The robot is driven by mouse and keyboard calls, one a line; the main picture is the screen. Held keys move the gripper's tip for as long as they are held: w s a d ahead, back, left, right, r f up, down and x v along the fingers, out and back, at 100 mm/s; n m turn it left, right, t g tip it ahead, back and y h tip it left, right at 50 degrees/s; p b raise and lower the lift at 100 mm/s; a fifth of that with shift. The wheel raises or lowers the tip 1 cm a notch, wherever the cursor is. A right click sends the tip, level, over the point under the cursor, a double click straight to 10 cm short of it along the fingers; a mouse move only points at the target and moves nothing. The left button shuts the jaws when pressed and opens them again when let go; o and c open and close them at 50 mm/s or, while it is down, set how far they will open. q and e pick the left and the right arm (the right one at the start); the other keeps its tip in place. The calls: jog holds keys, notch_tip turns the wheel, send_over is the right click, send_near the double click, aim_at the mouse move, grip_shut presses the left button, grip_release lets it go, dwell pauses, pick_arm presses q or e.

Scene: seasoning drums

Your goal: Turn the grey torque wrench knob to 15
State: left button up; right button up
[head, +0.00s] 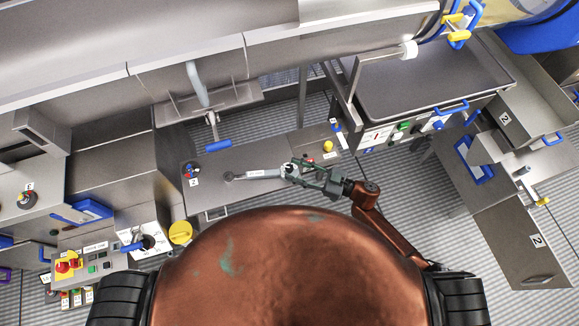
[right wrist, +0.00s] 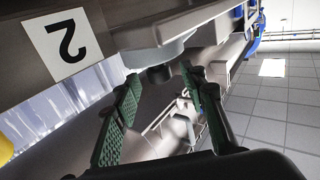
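The grey torque wrench (head: 258,174) lies along the steel table, with its round end (head: 229,177) at the left. Its right end, where the knob appears to be, is at my right gripper (head: 293,173), whose fingers partly cover it. In the right wrist view my right gripper (right wrist: 160,76) has its two green-padded fingers apart. A pale grey rounded part with a dark stub (right wrist: 159,74) shows at and just beyond the fingertips; I cannot tell whether it is the knob. No contact is clear. The scale reading is too small to see. My left gripper is not in view.
The steel table (head: 225,200) also bears a small blue-and-red control (head: 190,169) at its left and a yellow knob (head: 328,146) at its right. A button panel (head: 405,130) stands further right. A white plate marked 2 (right wrist: 63,44) shows near the fingers.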

aim_at(274, 172)
jog(key=shift+x, duration=1.35)
jog(key=shift+c, duration=0.6)
grip_shut()
